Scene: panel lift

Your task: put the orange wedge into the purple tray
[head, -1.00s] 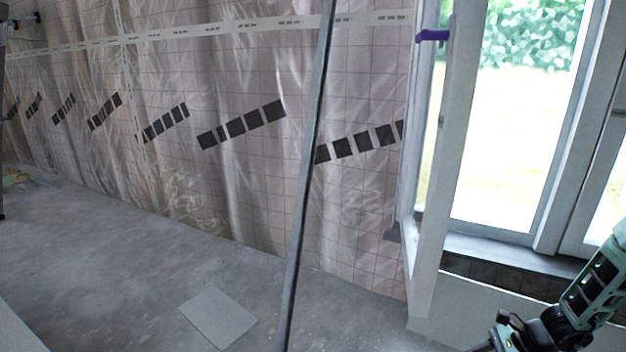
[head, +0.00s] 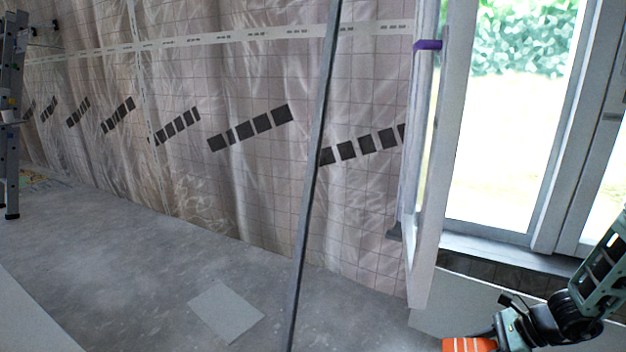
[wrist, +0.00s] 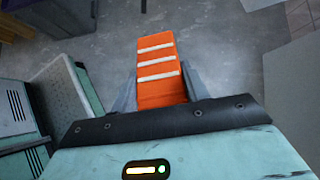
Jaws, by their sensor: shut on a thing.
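The orange wedge (wrist: 160,72) has pale stripes across it and sits between the two fingers of my gripper (wrist: 158,92) in the wrist view. My gripper is shut on it and holds it above the grey floor. In the head view the wedge (head: 468,344) shows at the bottom edge, right of centre, partly cut off. My arm comes in from the right there. I see no purple tray in either view.
An open white window frame (head: 440,180) with a purple handle (head: 428,45) stands at the right. A thin grey pole (head: 315,180) stands mid-view. A ladder (head: 12,110) is at far left. A flat grey sheet (head: 226,312) lies on mostly bare floor.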

